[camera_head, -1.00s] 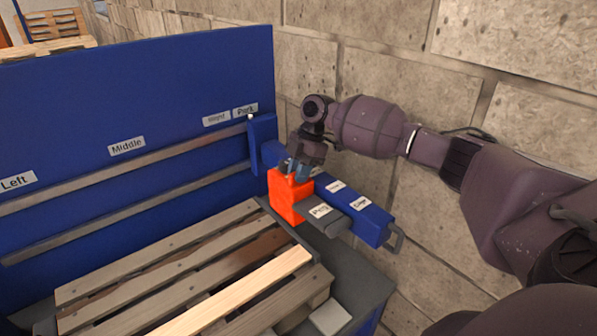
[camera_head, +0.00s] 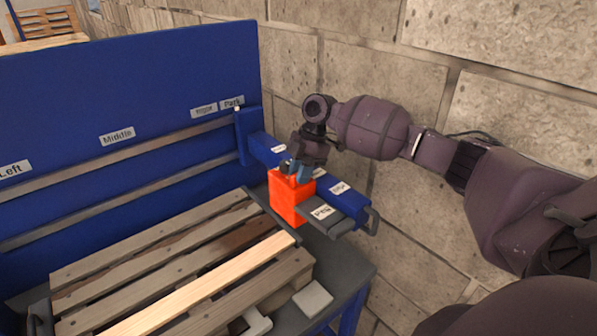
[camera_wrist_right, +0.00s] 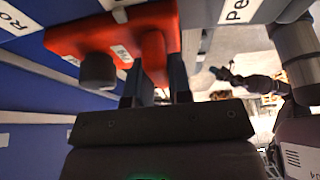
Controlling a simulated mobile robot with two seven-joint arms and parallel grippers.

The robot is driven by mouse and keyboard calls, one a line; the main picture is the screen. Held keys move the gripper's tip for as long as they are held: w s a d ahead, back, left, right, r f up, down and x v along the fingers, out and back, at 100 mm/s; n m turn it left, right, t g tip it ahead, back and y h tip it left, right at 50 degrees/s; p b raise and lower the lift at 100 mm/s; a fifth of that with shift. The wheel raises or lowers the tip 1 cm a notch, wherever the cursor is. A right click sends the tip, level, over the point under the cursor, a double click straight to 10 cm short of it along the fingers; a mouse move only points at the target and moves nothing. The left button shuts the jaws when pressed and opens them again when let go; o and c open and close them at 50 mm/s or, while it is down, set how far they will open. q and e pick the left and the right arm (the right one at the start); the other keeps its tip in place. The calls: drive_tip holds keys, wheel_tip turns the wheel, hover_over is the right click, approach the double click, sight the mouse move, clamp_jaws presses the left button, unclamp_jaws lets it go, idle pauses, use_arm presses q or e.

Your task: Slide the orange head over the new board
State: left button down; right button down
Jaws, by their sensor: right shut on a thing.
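The orange head (camera_head: 287,202) sits on the blue beam (camera_head: 262,146) that reaches out from the blue back panel. A grey part with a label (camera_head: 335,226) sticks out from its right side. My right gripper (camera_head: 298,172) is shut on the upright grip on top of the head. The wrist view shows the orange head (camera_wrist_right: 100,38) and the grip between my two fingers (camera_wrist_right: 155,85). The new board (camera_head: 215,284) is the paler plank on the pallet, to the lower left of the head. My left gripper is out of view.
The pallet (camera_head: 150,262) lies on a dark table. The back panel (camera_head: 120,85) carries two rails (camera_head: 110,180) and labels. A handle (camera_head: 372,222) is at the beam's near end. A stone wall (camera_head: 360,60) stands behind my right arm. A pale block (camera_head: 313,299) lies by the pallet.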

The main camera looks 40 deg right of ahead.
drive_tip(key=shift+s, duration=0.45)
drive_tip(key=shift+w, duration=0.2)
drive_tip(key=c, duration=1)
unclamp_jaws()
drive_tip(key=shift+c, duration=0.2)
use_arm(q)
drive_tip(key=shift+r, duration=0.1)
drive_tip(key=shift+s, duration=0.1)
use_arm(e)
drive_tip(key=shift+d+r, duration=0.1)
drive_tip(key=shift+r, duration=0.1)
drive_tip(key=b+v, duration=0.1)
drive_tip(key=v, duration=0.4)
drive_tip(key=shift+d+r, duration=0.1)
drive_tip(key=shift+r, duration=0.25)
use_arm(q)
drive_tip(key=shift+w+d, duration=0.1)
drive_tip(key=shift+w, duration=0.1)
use_arm(e)
drive_tip(key=shift+d+r, duration=0.25)
drive_tip(key=shift+r, duration=0.4)
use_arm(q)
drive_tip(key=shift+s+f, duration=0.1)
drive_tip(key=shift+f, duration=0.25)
